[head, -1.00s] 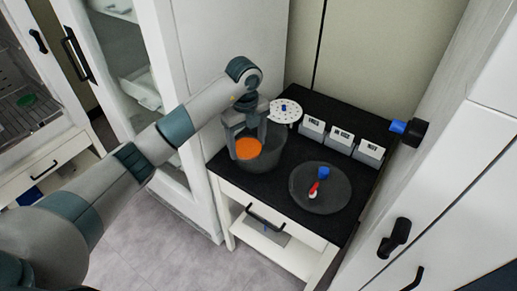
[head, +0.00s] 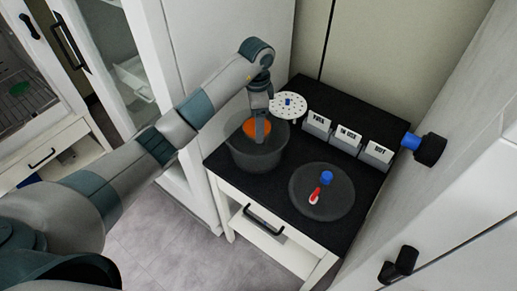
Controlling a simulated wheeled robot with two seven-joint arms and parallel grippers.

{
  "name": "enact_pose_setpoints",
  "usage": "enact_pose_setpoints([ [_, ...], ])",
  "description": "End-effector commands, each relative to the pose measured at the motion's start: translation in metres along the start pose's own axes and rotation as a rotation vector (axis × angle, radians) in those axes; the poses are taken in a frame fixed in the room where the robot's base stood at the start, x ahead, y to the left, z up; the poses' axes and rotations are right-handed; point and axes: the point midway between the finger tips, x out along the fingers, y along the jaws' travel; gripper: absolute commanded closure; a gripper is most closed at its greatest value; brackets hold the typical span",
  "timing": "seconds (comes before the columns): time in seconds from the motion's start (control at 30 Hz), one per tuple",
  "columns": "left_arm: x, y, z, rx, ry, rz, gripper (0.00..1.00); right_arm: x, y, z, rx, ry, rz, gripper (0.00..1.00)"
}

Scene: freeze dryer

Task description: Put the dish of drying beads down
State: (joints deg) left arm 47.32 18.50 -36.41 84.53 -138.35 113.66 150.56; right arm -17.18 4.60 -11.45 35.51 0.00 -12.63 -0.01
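The dish of drying beads (head: 251,126) shows as an orange disc inside the dark grey bowl-shaped vessel (head: 258,160) on the black bench top. My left gripper (head: 261,138) reaches down into the vessel's mouth, over the dish. It is seen nearly edge-on, with one finger in front of the orange beads. Its finger gap and its contact with the dish are hidden, as is whether the dish rests on the vessel's floor. My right gripper is not in view.
A round dark lid (head: 335,205) with a blue knob and red tap lies at right. Three label blocks (head: 348,137) stand along the back right. A blue and black knob (head: 424,147) juts out at right.

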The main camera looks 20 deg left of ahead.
Motion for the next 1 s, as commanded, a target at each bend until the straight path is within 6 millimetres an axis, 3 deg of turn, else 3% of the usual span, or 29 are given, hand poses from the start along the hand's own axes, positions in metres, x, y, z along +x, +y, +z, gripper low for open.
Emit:
enact_pose_setpoints([
  [0.43,0.005,0.000,0.000,0.002,0.001,0.001,0.53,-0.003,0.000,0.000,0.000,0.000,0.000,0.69],
  [0.8,0.054,0.001,0.000,0.004,0.000,0.002,0.53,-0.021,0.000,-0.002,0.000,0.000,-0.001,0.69],
  [1.0,0.063,0.000,-0.001,0.003,0.002,0.000,0.53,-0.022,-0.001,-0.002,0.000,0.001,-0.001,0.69],
])
